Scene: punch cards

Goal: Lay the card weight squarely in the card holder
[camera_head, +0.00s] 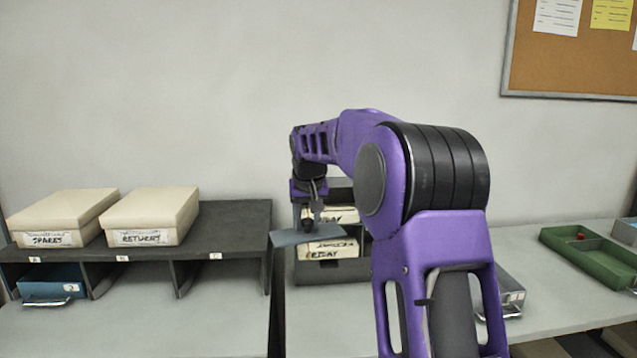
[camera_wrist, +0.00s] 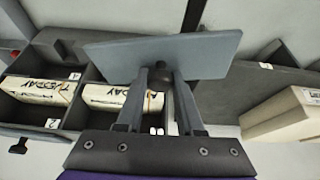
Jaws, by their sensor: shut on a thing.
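The card weight is a flat grey-blue plate (camera_head: 290,238) with a dark knob (camera_head: 307,225). My gripper (camera_head: 309,216) is shut on the knob and holds the plate up in the air. In the wrist view, the plate (camera_wrist: 205,57) spans across beyond my fingers (camera_wrist: 157,88). What looks like the card holder, a dark grey compartmented unit (camera_head: 345,271), stands behind the weight in the head view. It also shows at left in the wrist view (camera_wrist: 77,113), with lettered card bundles (camera_wrist: 38,90) in its compartments. The weight hides part of it, and the plate is apart from it.
A dark shelf (camera_head: 240,220) at left bears two cream boxes (camera_head: 152,215) marked SPARES and RETURNS. A blue drawer (camera_head: 50,284) sits under it. A green tray (camera_head: 590,255) and a metal-fronted box (camera_head: 511,300) are at right. The table front is clear at left.

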